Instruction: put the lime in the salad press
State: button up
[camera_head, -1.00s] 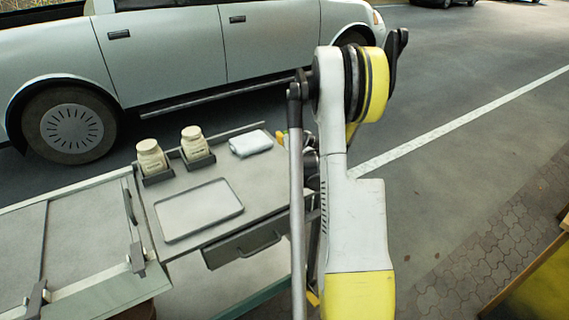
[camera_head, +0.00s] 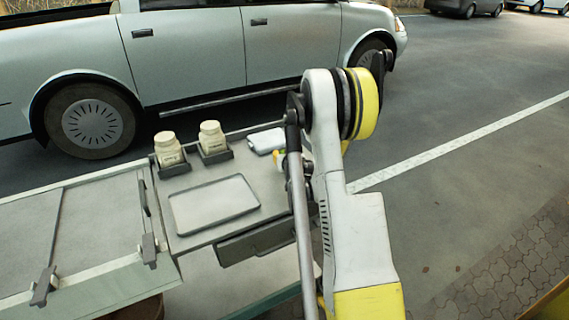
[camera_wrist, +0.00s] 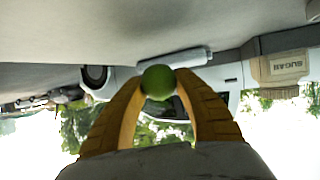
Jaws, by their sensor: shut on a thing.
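The lime (camera_wrist: 159,82) is a round green fruit in the middle of the wrist view. My gripper (camera_wrist: 160,88) is shut on it with two yellow fingers, one on each side. The wrist picture appears upside down, with the grey counter along its top. In the head view, the gripper is mostly hidden behind my arm, with a small yellow patch showing at the counter's right end. I cannot make out the salad press in either view.
A jar marked SUGAR (camera_wrist: 285,68) is at the wrist view's right. A silver car (camera_head: 200,75) stands behind.

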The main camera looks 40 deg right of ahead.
jog(key=shift+f+b, duration=0.5)
jog(key=shift+f, duration=0.9)
jog(key=shift+f, duration=0.15)
jog(key=o, duration=1.1)
jog(key=shift+o, duration=0.2)
